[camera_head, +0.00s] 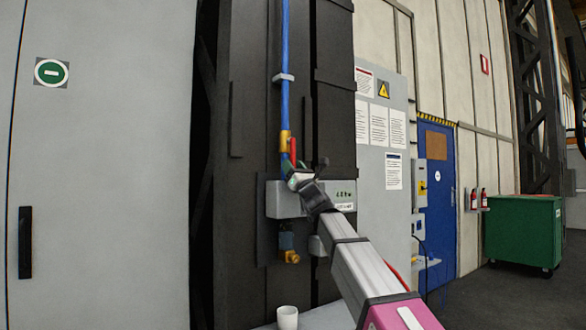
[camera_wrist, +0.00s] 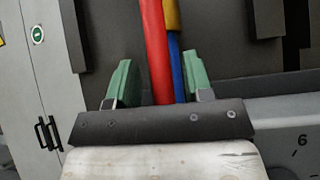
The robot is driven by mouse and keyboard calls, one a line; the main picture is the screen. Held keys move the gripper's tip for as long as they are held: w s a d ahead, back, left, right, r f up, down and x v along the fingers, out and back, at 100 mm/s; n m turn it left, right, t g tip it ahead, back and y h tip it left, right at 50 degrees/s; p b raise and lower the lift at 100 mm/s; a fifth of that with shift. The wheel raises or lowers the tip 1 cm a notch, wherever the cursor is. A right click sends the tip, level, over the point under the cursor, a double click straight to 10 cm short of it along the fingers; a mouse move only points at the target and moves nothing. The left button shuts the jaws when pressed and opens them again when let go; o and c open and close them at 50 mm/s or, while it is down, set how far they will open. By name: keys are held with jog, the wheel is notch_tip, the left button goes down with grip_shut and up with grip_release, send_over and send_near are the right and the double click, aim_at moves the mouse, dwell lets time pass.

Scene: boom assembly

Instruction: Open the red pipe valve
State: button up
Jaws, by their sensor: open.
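The red valve handle (camera_head: 293,148) stands upright beside the yellow valve body (camera_head: 284,141) on the blue pipe (camera_head: 285,50), on a dark column. My gripper (camera_head: 292,178) is just below it, at the pipe. In the wrist view the red handle (camera_wrist: 157,50) runs down between the two green fingers of my gripper (camera_wrist: 157,85). The fingers are open, with a gap on both sides of the handle. The yellow body (camera_wrist: 172,15) and blue pipe (camera_wrist: 176,68) show just right of and behind the handle. The handle's lower end is hidden behind my gripper's dark base.
A grey box (camera_head: 285,200) sits behind my gripper on the column. A brass tap (camera_head: 290,257) is below it. A white cup (camera_head: 287,317) stands at the bottom. Grey cabinet doors (camera_head: 90,200) are left; a green bin (camera_head: 523,232) is far right.

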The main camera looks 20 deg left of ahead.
jog(key=v, duration=1.1)
jog(key=shift+w, duration=0.1)
jog(key=w+d+f+n+g+h, duration=0.1)
jog(key=d+f+n+g+h, duration=0.4)
jog(key=f, duration=1)
jog(key=d+f+n+g+h, duration=0.1)
jog(key=d+f+n, duration=0.2)
jog(key=f+n, duration=0.8)
jog(key=w+d+f+n+g+h, duration=0.15)
jog(key=d+f+g+h, duration=0.25)
jog(key=f, duration=1.5)
jog(key=s+d+f+n+g+h, duration=0.3)
jog(key=s+d+f+h, duration=0.3)
jog(key=d+f, duration=0.7)
jog(key=s+d+f+n+g+h, duration=0.2)
jog(key=s+d+f+n+h, duration=0.3)
jog(key=s+d+f, duration=0.4)
jog(key=d+f, duration=0.4)
jog(key=f, duration=0.2)
jog(key=shift+s+d+g+h, duration=0.25)
jog(key=shift+g+h, duration=0.15)
